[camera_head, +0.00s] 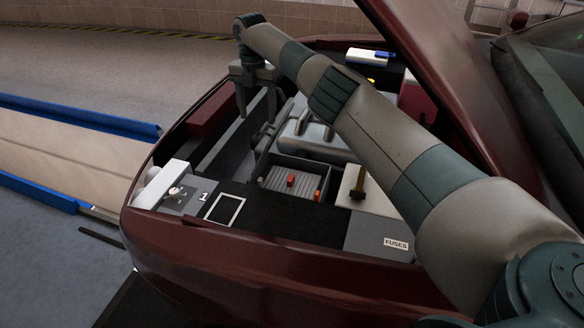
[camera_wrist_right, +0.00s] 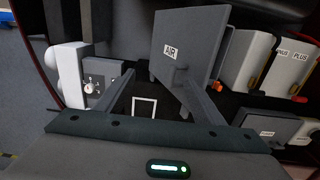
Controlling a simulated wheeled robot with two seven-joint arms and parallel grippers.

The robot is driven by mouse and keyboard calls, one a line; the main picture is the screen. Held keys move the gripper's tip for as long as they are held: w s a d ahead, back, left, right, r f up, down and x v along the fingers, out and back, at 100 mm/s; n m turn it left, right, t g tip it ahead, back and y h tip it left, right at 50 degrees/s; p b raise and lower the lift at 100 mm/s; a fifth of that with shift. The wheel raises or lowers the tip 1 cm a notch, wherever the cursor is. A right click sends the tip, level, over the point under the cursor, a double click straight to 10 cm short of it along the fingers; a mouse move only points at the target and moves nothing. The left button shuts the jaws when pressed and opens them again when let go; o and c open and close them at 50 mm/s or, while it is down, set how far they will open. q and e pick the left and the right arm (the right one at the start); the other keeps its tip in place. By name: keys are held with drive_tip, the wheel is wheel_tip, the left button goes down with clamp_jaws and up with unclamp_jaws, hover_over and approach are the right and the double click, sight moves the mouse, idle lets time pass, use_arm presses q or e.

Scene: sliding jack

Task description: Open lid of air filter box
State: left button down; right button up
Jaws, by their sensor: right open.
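The air filter box (camera_head: 295,178) is an open dark grey box in the car's engine bay, with a red and an orange piece visible inside. Its grey lid (camera_wrist_right: 188,45), marked AIR, stands raised in the right wrist view; in the head view it shows nearly edge-on (camera_head: 264,145). My right gripper (camera_head: 256,105) is open and empty, its fingers pointing down on the lid's left side. In the wrist view (camera_wrist_right: 155,76) the right finger overlaps the lid's lower part; I cannot tell whether they touch. My left gripper is out of view.
The raised red hood (camera_head: 450,80) rises at the right. A fuse box (camera_head: 382,238) sits at the front right. A white part with a knob panel (camera_head: 172,190) sits at the front left. A white and blue object (camera_head: 370,56) lies at the back. Blue rails run left of the car.

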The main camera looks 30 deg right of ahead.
wheel_tip(320, 180, up, 5)
drive_tip(key=p, duration=0.3)
drive_tip(key=shift+r, duration=0.15)
idle(0.6)
